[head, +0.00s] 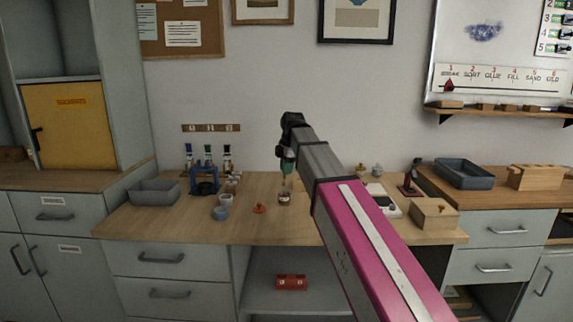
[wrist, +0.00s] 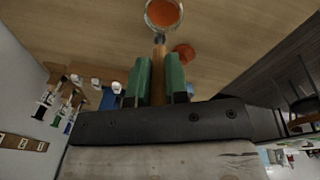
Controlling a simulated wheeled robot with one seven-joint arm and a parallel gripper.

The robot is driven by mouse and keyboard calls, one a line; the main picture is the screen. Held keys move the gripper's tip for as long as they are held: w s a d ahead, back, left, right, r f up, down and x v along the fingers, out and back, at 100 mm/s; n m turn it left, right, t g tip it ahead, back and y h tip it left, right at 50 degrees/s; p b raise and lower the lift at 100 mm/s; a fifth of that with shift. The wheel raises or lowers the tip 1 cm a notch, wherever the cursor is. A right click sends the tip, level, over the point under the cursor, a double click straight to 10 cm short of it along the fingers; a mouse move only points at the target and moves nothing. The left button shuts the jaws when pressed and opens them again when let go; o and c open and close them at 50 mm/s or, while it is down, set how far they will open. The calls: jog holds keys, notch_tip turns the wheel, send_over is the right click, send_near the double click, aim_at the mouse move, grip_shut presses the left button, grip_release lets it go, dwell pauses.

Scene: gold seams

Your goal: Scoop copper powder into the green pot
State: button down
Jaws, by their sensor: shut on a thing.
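My gripper (head: 287,158), with green fingers, points down above the workbench. In the wrist view my gripper (wrist: 158,80) is shut on the wooden handle of a scoop (wrist: 159,62). The scoop's dark tip reaches the near rim of a round clear jar (wrist: 163,13) of orange-copper powder; I cannot tell whether it is inside. In the head view the jar (head: 284,199) stands on the bench below my gripper. An orange lid-like piece (head: 259,208) lies left of it, also in the wrist view (wrist: 185,52). I cannot make out a green pot for certain.
Small white (head: 226,199) and blue-grey (head: 221,213) cups stand left of the jar. A grey tray (head: 154,192) is at the left, a wooden box (head: 435,214) at the right. The bench front is clear.

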jog(key=shift+f, duration=2.2)
jog(key=shift+f, duration=0.35)
jog(key=shift+r, duration=0.1)
jog(key=shift+r, duration=3.45)
